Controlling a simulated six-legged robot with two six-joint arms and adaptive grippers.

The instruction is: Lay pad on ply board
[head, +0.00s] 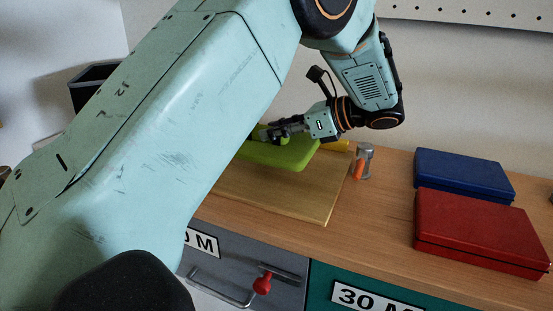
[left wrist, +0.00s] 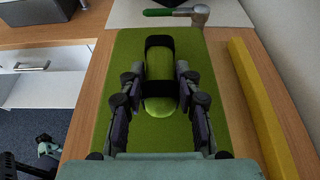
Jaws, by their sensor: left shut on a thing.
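The pad (head: 285,154) is a flat lime-green slab over the back part of the ply board (head: 270,197). In the head view I cannot tell whether it touches the board or hangs just above. My left gripper (head: 272,135) is shut on the pad's raised grip. In the left wrist view the pad (left wrist: 140,55) lies beneath my left gripper (left wrist: 160,85), whose fingers stand on both sides of a rounded green grip (left wrist: 158,105) with black ends. My arm hides the pad's left part and the board's left part. My right gripper is not in view.
A yellow bar (head: 336,146) lies behind the board, and a metal fitting with an orange part (head: 364,161) stands to its right. A blue case (head: 465,174) and a red case (head: 480,230) lie farther right. Drawers with handles (head: 222,288) are below the worktop (head: 385,210).

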